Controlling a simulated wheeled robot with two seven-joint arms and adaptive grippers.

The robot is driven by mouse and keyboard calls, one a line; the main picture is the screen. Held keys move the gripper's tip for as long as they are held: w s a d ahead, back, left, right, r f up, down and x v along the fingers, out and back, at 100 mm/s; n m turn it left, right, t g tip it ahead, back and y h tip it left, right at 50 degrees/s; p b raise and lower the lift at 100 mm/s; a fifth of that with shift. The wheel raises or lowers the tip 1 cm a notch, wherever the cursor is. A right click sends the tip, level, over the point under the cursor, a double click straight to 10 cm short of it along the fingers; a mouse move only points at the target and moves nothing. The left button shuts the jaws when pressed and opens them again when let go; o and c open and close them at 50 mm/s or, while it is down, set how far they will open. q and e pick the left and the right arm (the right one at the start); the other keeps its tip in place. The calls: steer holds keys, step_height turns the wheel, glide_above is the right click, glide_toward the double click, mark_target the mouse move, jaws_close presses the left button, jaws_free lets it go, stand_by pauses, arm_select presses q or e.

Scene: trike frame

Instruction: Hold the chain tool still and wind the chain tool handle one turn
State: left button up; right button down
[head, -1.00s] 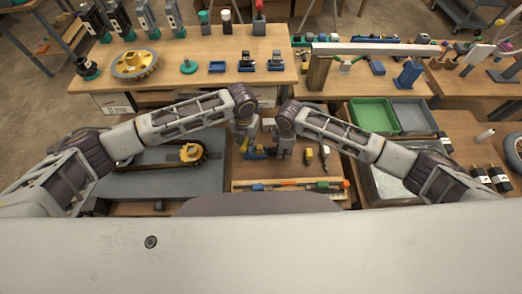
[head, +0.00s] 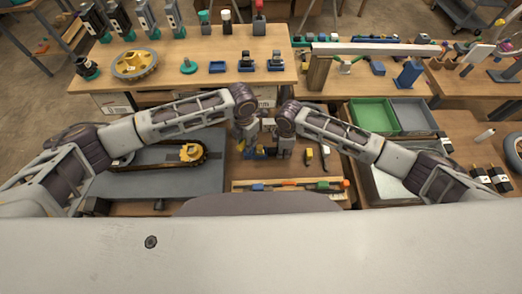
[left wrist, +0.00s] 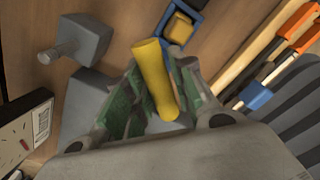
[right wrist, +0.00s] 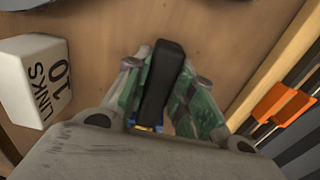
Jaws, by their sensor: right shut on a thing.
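The chain tool (head: 262,153) is a small blue and yellow thing low on the bench between my grippers, mostly hidden by them in the head view. My right gripper (right wrist: 160,100) is shut on an upright black grip (right wrist: 162,75); a bit of blue and yellow shows below it. My left gripper (left wrist: 155,100) has its green-padded fingers on either side of a tilted yellow cylinder (left wrist: 153,75), apparently the handle. Wood shows between the cylinder and one finger, so it looks open around it. A blue part with a yellow block (left wrist: 180,27) lies just beyond.
A chain loop with a yellow sprocket (head: 192,152) lies on a grey plate at left. A white "10 LINKS" block (right wrist: 35,80) is near my right gripper. A tool tray (head: 290,186) lies in front. Green (head: 374,116) and grey bins stand at right.

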arm_select(q)
steer(key=o, duration=0.3)
steer(key=shift+r, duration=2.5)
